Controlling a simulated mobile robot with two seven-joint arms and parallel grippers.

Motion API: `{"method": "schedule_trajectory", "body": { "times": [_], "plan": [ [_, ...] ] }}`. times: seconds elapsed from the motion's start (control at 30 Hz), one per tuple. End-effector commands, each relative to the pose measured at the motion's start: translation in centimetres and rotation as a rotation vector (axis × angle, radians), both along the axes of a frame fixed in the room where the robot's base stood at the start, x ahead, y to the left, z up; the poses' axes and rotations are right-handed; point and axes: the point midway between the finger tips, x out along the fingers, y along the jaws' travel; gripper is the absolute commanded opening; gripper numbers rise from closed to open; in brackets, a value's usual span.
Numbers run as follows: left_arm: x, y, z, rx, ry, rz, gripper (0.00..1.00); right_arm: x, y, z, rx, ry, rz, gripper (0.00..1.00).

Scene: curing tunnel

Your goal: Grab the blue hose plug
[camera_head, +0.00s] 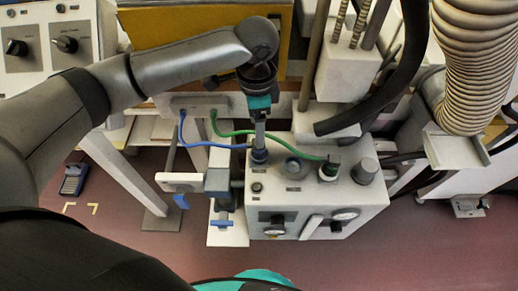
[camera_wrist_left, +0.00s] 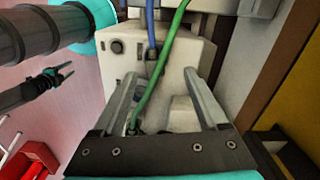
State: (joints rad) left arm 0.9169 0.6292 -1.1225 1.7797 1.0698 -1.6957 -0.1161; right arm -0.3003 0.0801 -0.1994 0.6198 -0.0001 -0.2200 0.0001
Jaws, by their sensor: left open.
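The blue hose plug (camera_head: 259,156) stands in a port on top of the white box, with a blue hose (camera_head: 205,144) attached. It also shows in the wrist view (camera_wrist_left: 152,53), where the green hose partly crosses in front of it. My left gripper (camera_head: 259,138) points down just above the plug in the head view. In the wrist view its fingers (camera_wrist_left: 160,76) are apart with nothing clearly held between them. I cannot tell whether they touch the plug. A small dark two-pronged gripper (camera_wrist_left: 66,70), probably my right one, shows at the left of the wrist view.
A green plug (camera_head: 328,170) with a green hose (camera_head: 270,134) stands right of the blue plug on the white box (camera_head: 360,205). A dark round port (camera_head: 294,167) lies between them. A black hose (camera_head: 385,85) and ribbed duct (camera_head: 474,65) crowd the right. Red floor lies in front.

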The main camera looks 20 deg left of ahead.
Motion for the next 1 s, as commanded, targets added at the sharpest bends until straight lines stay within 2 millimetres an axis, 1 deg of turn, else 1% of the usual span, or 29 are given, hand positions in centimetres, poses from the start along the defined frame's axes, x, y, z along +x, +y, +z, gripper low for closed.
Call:
{"method": "schedule_trajectory", "body": {
  "times": [0.03,0.27,0.37,0.5,0.6,0.8,0.83,0.87,1.0],
  "plan": [
    [0.0,0.0,-0.6,0.0,0.001,0.0,0.76,0.0,0.0,-0.2,0.0,0.0,0.0,0.5],
    [-0.2,-0.2,-1.7,0.0,0.001,-0.001,0.76,0.0,0.0,-0.5,-0.001,0.0,0.0,0.5],
    [-0.4,-0.4,-3.0,0.0,0.001,-0.002,0.76,0.0,0.0,-0.9,-0.001,0.0,0.0,0.5],
    [-0.6,-0.7,-5.2,0.0,0.002,-0.001,0.76,0.0,0.0,-1.6,-0.001,0.0,0.0,0.5],
    [-0.6,-0.6,-6.2,-0.001,0.0,-0.001,0.76,0.0,0.0,-1.8,-0.001,0.0,0.0,0.5],
    [-0.6,-0.6,-6.2,0.0,-0.001,-0.002,0.76,0.0,0.0,-1.7,0.0,0.0,0.0,0.5],
    [-0.6,-0.6,-6.2,0.0,-0.001,-0.002,0.75,0.0,0.0,-1.7,0.0,0.0,0.0,0.5],
    [-0.6,-0.6,-6.2,0.0,-0.001,-0.002,0.71,0.0,0.0,-1.7,0.0,0.0,0.0,0.5],
    [-0.6,-0.6,-6.2,-0.001,-0.002,-0.002,0.55,0.0,0.0,-1.7,0.0,0.0,0.001,0.5]
  ]
}}
